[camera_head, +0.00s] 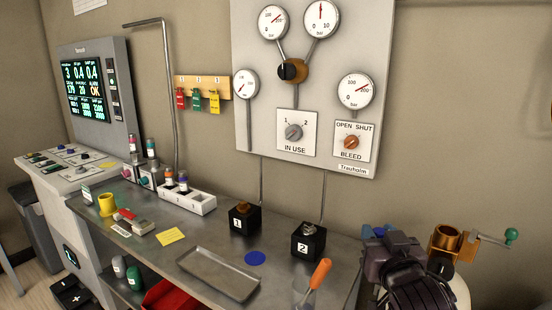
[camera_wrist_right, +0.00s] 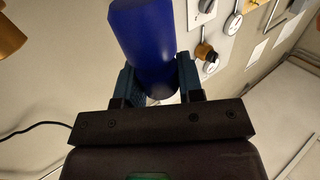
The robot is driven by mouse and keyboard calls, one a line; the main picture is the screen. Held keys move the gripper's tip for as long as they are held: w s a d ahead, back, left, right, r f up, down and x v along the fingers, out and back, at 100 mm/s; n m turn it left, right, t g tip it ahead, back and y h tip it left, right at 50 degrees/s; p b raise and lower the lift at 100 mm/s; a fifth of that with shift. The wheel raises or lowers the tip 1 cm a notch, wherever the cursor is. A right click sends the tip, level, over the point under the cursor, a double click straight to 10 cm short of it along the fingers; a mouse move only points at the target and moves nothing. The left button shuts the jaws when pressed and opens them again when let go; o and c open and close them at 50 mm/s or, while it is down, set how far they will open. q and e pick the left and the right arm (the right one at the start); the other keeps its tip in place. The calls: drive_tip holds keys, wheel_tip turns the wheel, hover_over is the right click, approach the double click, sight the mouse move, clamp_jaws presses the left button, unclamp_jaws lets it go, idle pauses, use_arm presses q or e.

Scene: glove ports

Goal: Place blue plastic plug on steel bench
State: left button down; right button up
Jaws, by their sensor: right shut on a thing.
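The blue plastic plug (camera_wrist_right: 145,45) is a smooth dark-blue cylinder between the two fingers of my right gripper (camera_wrist_right: 158,84). The gripper is shut on it. In the head view my right gripper (camera_head: 380,241) is at the lower right, by the right end of the steel bench (camera_head: 215,238), with a bit of blue showing at its fingers. Its wrist hides most of the plug there. The bench is a grey metal top along the wall. A flat blue disc (camera_head: 255,258) lies on it, apart from the gripper. My left gripper is not in view.
The bench holds a metal tray (camera_head: 228,285), black blocks 1 (camera_head: 245,220) and 2 (camera_head: 308,243), a white rack (camera_head: 190,200) and a clear beaker with an orange-handled tool (camera_head: 320,273). A brass fitting with a crank (camera_head: 447,238) stands right of my gripper.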

drive_tip(key=s+f, duration=0.3)
drive_tip(key=f, duration=0.4)
drive_tip(key=s+d+f, duration=0.1)
drive_tip(key=s+f, duration=0.3)
drive_tip(key=f, duration=0.3)
drive_tip(key=shift+s+d, duration=0.15)
drive_tip(key=shift+s, duration=0.15)
